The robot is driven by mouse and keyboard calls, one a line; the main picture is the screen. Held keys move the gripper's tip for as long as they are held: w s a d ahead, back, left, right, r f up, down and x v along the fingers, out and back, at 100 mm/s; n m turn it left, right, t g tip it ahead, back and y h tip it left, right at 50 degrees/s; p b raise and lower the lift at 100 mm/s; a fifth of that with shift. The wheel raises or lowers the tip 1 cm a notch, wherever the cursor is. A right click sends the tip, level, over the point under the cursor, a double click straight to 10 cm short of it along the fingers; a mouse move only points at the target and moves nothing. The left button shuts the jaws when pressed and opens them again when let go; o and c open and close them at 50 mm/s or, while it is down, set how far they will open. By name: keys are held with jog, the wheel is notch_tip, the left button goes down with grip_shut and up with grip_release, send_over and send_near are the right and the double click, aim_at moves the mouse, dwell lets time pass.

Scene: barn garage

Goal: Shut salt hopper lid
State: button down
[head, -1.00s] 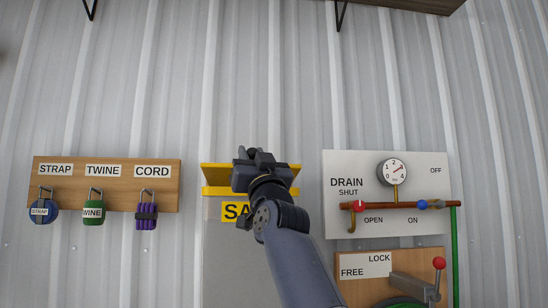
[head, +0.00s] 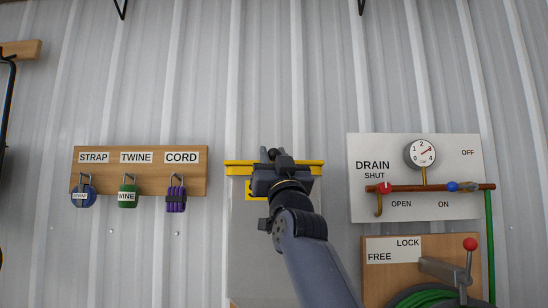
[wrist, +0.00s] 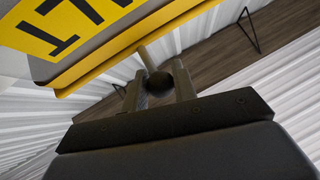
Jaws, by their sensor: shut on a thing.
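The salt hopper (head: 255,250) is a grey box on the wall with a yellow label, partly hidden by my arm. Its yellow lid (head: 312,169) shows as a thin, level band across the top. My gripper (head: 272,155) is in front of the lid's middle. In the wrist view, my gripper (wrist: 160,76) is shut on a dark round knob (wrist: 160,84) whose stem reaches the yellow lid (wrist: 125,52). The lid's edge runs close along the hopper's yellow rim there. I cannot tell whether it is fully flush.
A wooden board (head: 140,185) with strap, twine and cord hangs left. The drain panel (head: 365,150), with gauge and pipe, is right. Below it is a lock board (head: 380,275) with a red-knobbed lever and green hose.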

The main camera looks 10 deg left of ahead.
jog(key=c, duration=1.4)
grip_release()
jog(key=shift+w+f, duration=0.15)
jog(key=shift+w, duration=0.05)
jog(key=shift+o, duration=1.1)
jog(key=shift+s, duration=0.1)
jog(key=shift+s+d+f+b, duration=0.1)
jog(key=shift+s+f+b, duration=0.2)
jog(key=shift+b, duration=0.15)
jog(key=b+v, duration=0.6)
jog(key=v, duration=0.3)
jog(key=shift+s+d+f, duration=0.15)
jog(key=shift+s+f, duration=0.1)
jog(key=shift+f, duration=0.05)
jog(key=shift+p+x, duration=3.5)
jog(key=shift+x, duration=1.9)
